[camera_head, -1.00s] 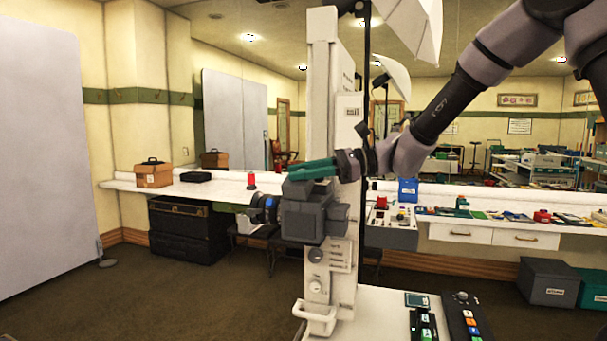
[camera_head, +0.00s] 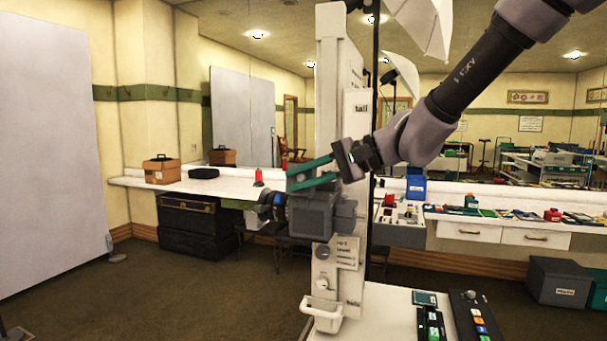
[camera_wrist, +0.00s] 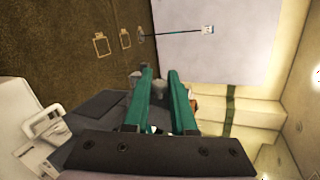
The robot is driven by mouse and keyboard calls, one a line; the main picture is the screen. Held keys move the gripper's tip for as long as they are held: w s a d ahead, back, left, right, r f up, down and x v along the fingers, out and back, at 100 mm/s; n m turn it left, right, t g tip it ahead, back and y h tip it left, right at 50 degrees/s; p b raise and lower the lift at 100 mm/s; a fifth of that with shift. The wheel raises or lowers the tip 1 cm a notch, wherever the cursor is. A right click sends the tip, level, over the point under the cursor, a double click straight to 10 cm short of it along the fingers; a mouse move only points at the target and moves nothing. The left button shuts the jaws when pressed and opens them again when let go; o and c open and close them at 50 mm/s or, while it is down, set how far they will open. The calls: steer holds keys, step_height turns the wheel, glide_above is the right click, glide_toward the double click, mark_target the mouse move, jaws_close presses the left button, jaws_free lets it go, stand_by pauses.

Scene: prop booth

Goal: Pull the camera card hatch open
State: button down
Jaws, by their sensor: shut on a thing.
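The dark grey camera (camera_head: 312,218), with its lens pointing left, is mounted on the tall white stand. My gripper (camera_head: 298,176) reaches in from the right, its two teal fingers lying along the top of the camera. A small grey part shows between the fingers there. In the wrist view, my gripper (camera_wrist: 160,75) has its fingers parallel with a narrow gap, beside the camera's dark grey body (camera_wrist: 98,108). The fingers are shut on a part of the camera, apparently the card hatch. The hatch's outline and how far it stands open cannot be made out.
The white stand column (camera_head: 330,80) rises right behind the camera. A small tray of items (camera_head: 398,228) is to its right. A control desk (camera_head: 385,315) stands in front. A long counter (camera_head: 230,187) runs along the back wall.

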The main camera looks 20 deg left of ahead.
steer(key=shift+s+f+n+t, duration=0.6)
steer(key=shift+n+t, duration=0.1)
steer(key=shift+n, duration=0.3)
steer(key=c, duration=1)
jaws_free()
steer(key=shift+c, duration=0.2)
steer(key=v, duration=1)
steer(key=shift+d+r, duration=0.2)
steer(key=shift+d, duration=0.1)
steer(key=shift+s, duration=0.1)
